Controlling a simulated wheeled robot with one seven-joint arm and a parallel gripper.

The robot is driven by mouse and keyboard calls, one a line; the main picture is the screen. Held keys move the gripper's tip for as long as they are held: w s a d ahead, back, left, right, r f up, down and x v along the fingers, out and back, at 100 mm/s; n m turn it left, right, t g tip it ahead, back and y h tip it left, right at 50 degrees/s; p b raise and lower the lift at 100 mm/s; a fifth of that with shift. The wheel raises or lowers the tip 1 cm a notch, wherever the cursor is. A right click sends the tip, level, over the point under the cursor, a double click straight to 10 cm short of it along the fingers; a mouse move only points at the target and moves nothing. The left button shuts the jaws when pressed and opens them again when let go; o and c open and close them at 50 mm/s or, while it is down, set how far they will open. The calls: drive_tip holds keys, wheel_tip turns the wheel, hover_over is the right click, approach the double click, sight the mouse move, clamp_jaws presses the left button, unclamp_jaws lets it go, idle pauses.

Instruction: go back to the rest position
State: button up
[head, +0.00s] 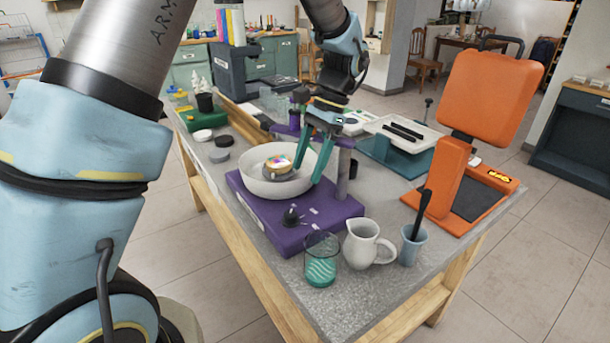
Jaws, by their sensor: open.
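My gripper (308,174) hangs from my arm over the worktable, with its green fingers pointing down and spread open. Its fingertips are at the right side of a white bowl (255,184), and I cannot tell whether they touch it. A small round item with a multicoloured top (278,162) shows at the bowl's right side, just left of the fingers, on something grey. It is apart from the right finger; contact with the left one is unclear. The bowl stands on a purple base (335,211) with a dark knob.
At the table's front stand a glass with green contents (321,265), a white pitcher (366,246) and a blue cup (411,247) holding a dark tool. A tall orange machine (478,125) stands at the right. A purple-topped post (343,165) rises close behind the gripper.

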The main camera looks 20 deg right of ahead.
idle(0.4)
drive_tip(key=a+n+t+h, duration=0.2)
drive_tip(key=a+n, duration=1.2)
drive_tip(key=a, duration=1.7)
drive_tip(key=h, duration=0.2)
drive_tip(key=shift+s+r+t+h, duration=0.2)
drive_tip(key=shift+r+t+h, duration=0.1)
